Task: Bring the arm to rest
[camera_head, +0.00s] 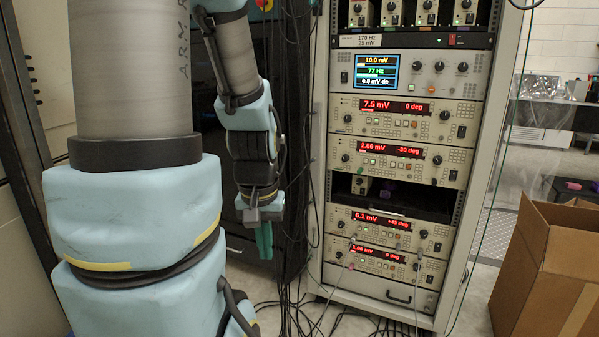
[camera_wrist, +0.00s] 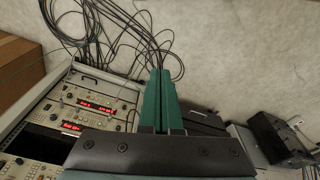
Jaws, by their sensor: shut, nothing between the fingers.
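My gripper (camera_head: 264,241) hangs at the end of my arm, pointing down, left of the instrument rack in the head view. Its green fingers also show in the wrist view (camera_wrist: 161,86), side by side and shut, with nothing between them. My arm is bent, with the forearm coming down from the top of the head view. The gripper appears apart from the rack; its exact distance from the rack and the cables is hard to judge.
The instrument rack (camera_head: 323,200) holds several lit units. Loose black cables (camera_head: 295,310) hang beside it and lie on the floor; they also show in the wrist view (camera_wrist: 100,25). An open cardboard box (camera_head: 555,265) stands at the right. A bench (camera_head: 545,115) is behind.

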